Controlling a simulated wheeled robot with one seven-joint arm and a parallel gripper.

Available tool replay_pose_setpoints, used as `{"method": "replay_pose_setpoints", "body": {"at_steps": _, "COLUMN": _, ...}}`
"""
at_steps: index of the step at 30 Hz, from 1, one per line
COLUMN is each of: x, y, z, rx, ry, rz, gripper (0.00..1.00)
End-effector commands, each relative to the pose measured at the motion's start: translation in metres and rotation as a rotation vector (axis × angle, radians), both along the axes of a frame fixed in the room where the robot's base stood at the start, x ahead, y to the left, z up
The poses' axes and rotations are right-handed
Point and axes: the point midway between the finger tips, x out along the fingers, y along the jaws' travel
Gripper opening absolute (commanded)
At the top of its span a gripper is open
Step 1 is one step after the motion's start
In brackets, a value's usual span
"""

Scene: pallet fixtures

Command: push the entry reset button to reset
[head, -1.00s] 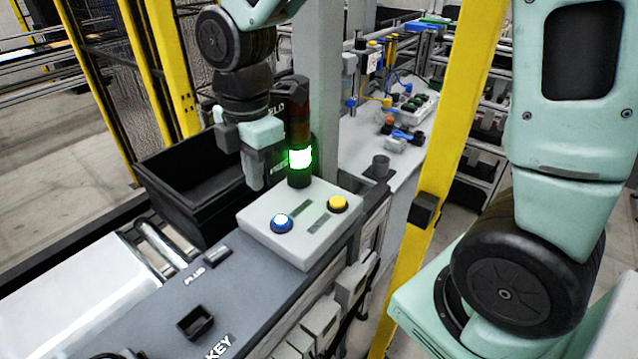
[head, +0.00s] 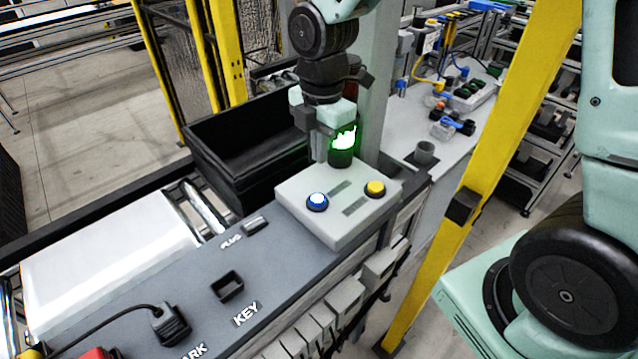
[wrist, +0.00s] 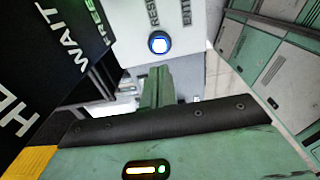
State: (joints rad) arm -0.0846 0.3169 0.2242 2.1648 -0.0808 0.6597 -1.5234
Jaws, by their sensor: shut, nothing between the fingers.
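A light grey button box (head: 340,222) sits on the bench in the head view. It carries a lit blue button (head: 317,201) at the left and a yellow button (head: 375,188) at the right. In the wrist view the blue button (wrist: 159,42) lies just beyond my fingers, beside partly cut-off lettering that looks like RESET and ENTRY. My gripper (head: 318,158) is shut and empty, pointing down above the back left part of the box, behind the blue button. The fingers (wrist: 156,85) look apart from the button. The yellow button is not seen in the wrist view.
A signal tower lit green (head: 343,141) stands close behind my gripper. A black bin (head: 215,165) is at the left, a grey post (head: 385,80) behind. A yellow frame post (head: 500,150) is at the right. The bench front has a KEY slot (head: 228,286).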

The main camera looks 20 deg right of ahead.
Motion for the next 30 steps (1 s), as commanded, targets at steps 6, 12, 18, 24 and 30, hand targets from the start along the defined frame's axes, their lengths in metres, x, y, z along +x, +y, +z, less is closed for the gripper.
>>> {"method": "replay_pose_setpoints", "body": {"at_steps": 6, "x": -0.001, "y": 0.001, "z": -0.044, "rx": -0.001, "ry": 0.007, "rz": 0.001, "gripper": 0.0}}
{"method": "replay_pose_setpoints", "body": {"at_steps": 12, "x": -0.001, "y": 0.002, "z": -0.075, "rx": -0.002, "ry": 0.005, "rz": 0.001, "gripper": 0.0}}
{"method": "replay_pose_setpoints", "body": {"at_steps": 18, "x": -0.001, "y": 0.002, "z": -0.094, "rx": -0.001, "ry": 0.003, "rz": 0.001, "gripper": 0.0}}
{"method": "replay_pose_setpoints", "body": {"at_steps": 24, "x": 0.0, "y": 0.002, "z": -0.1, "rx": 0.0, "ry": 0.0, "rz": 0.001, "gripper": 0.0}}
{"method": "replay_pose_setpoints", "body": {"at_steps": 30, "x": 0.0, "y": 0.002, "z": -0.1, "rx": 0.0, "ry": -0.001, "rz": 0.001, "gripper": 0.0}}
